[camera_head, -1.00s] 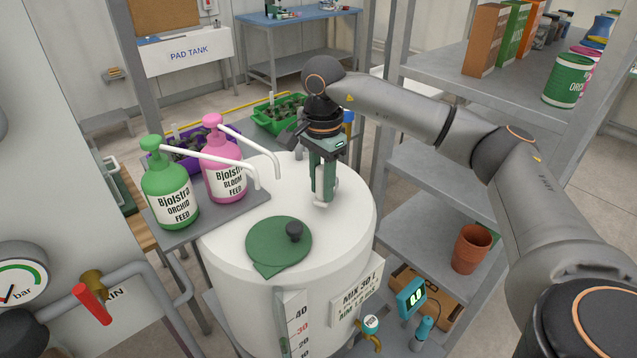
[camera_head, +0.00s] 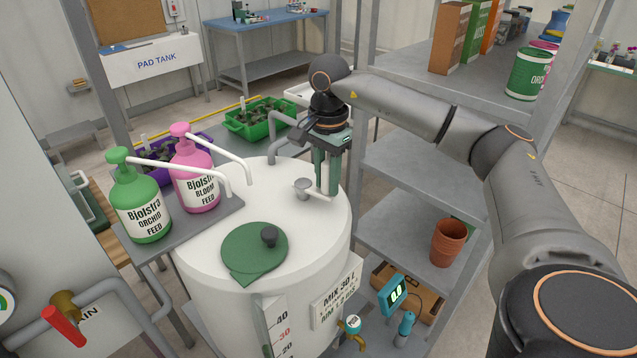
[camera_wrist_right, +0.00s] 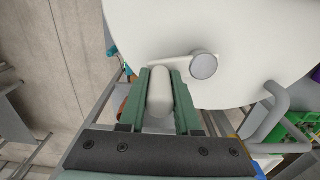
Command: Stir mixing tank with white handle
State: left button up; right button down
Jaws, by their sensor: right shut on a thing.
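The white mixing tank (camera_head: 300,235) stands in the middle of the head view, with a green lid (camera_head: 240,252) with a black knob on its top. A crank with a grey hub (camera_head: 303,187) sits on the tank top near the right rim. My right gripper (camera_head: 327,188) points down and is shut on the white handle (camera_wrist_right: 160,92), which stands upright at the end of the crank arm. In the right wrist view the handle is between the green fingers, and the hub (camera_wrist_right: 203,65) is to its right. My left gripper is not in view.
A green bottle (camera_head: 141,208) and a pink bottle (camera_head: 194,180) with long white spouts stand on a grey shelf left of the tank. A grey pipe (camera_head: 276,140) rises behind the tank top. Grey shelving (camera_head: 405,170) with terracotta pots (camera_head: 448,243) stands close on the right.

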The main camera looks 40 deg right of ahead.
jog(key=shift+w, duration=0.1)
jog(key=shift+w+d+r, duration=0.1)
jog(key=shift+d+r, duration=0.05)
jog(key=shift+w+d+p, duration=0.35)
jog(key=shift+w+d, duration=0.65)
jog(key=shift+d, duration=0.25)
grip_release()
jog(key=shift+s, duration=0.15)
notch_tip(320, 180, up, 9)
dwell(0.4)
